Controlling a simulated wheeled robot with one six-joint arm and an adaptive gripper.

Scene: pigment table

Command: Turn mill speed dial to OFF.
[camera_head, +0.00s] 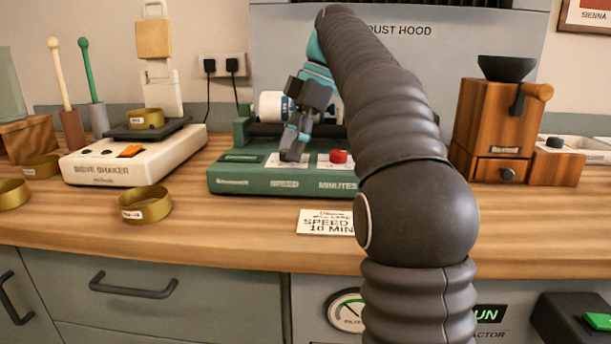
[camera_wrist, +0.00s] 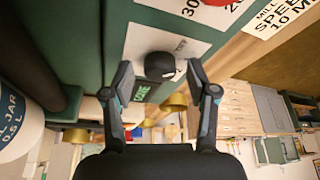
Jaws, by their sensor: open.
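The mill (camera_head: 265,182) is a green box on the wooden counter, with SPEED and MINUTES printed on its front. The speed dial (camera_wrist: 159,66) is a black round knob on a white plate in the wrist view. In the head view my gripper hides it. My gripper (camera_head: 290,150) is open above the SPEED panel. In the wrist view its two fingertips (camera_wrist: 160,76) are spread on either side of the dial, with visible gaps. The dial's pointer setting is too small to read.
The red minutes knob (camera_head: 338,157) is close to the right of the gripper. A white mill jar (camera_wrist: 15,125) lies behind the panel. A paper card (camera_head: 325,222) lies in front. A sieve shaker (camera_head: 130,160) stands left, a wooden grinder (camera_head: 497,125) right.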

